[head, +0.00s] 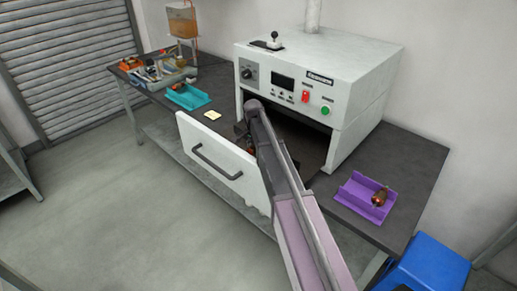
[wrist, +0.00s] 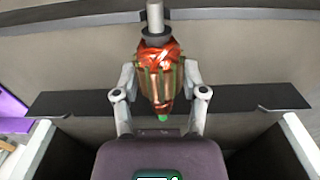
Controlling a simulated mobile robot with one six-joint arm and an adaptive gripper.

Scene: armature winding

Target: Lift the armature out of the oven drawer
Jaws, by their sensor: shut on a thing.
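In the wrist view the armature (wrist: 158,75) has red-orange copper windings, a dark collar and a grey shaft pointing up in the picture. The two fingers of my gripper (wrist: 160,88) are shut on it, one on each side. In the head view the oven drawer (head: 222,165) is pulled out, its white front with a grey handle facing the room. The white oven (head: 345,110) stands behind it. My arm reaches down over the drawer and hides most of the armature and gripper there. I cannot tell how high the armature is above the drawer floor.
A purple tray (head: 352,196) with a copper-wound part (head: 380,197) lies right of the oven on the dark bench (head: 410,158). A teal tray (head: 188,97) and a parts bin lie to the left. A blue stool (head: 430,265) stands at the lower right.

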